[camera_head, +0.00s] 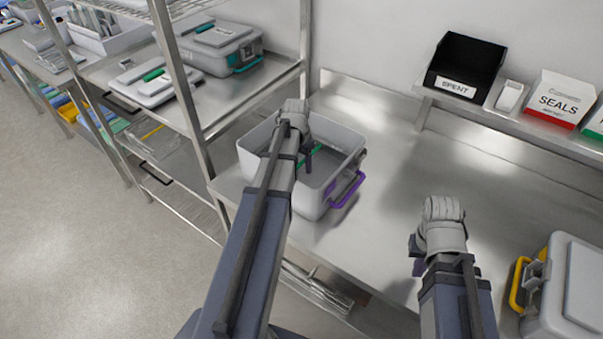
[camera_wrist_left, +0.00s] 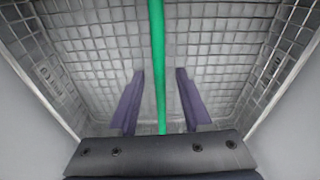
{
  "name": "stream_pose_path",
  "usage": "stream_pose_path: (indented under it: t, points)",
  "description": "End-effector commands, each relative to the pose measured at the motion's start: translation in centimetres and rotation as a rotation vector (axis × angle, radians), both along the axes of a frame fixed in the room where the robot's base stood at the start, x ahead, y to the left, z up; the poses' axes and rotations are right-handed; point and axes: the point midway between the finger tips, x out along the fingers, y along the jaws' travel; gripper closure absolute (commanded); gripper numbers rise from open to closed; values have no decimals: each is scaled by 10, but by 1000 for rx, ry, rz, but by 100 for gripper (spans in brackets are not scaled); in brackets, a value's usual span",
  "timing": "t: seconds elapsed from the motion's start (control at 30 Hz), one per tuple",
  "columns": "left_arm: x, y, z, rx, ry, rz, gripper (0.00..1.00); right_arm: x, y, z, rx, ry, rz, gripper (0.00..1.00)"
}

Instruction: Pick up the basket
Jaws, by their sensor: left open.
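A grey tub (camera_head: 310,202) with a purple latch handle stands on the steel counter. Inside it, the wrist view shows the basket (camera_wrist_left: 95,45) as wire-mesh walls and floor. A green bar (camera_wrist_left: 158,60), which looks like its handle, also shows in the head view (camera_head: 313,156). My left gripper (camera_head: 308,163) reaches down into the tub from above. In the wrist view its two purple fingers (camera_wrist_left: 160,85) are open, one on each side of the green bar, with a gap on both sides. My right gripper (camera_head: 415,255) is over the counter, its fingers mostly hidden.
A grey case with yellow latches (camera_head: 575,290) sits at the lower right. A black SPENT bin (camera_head: 466,62) and a SEALS box (camera_head: 560,100) stand on the back shelf. A rack with a teal-latched case (camera_head: 222,48) is at the left, its post near the tub. The middle counter is clear.

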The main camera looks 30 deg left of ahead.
Motion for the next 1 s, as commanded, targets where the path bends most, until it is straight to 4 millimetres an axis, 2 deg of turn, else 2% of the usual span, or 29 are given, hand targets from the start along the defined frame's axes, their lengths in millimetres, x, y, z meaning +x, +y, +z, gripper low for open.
stream_pose_path:
  t: [0.07, 0.5, 1.0]
  points:
    - [0, 0, 1, 0, 0, 0, 51, 0, 0, 1, 0, 0, 0, 100]
    - [0, 0, 1, 0, 0, 0, 100, 0, 0, 1, 0, 0, 0, 100]
    - [0, 0, 1, 0, 0, 0, 100, 0, 0, 1, 0, 0, 0, 100]
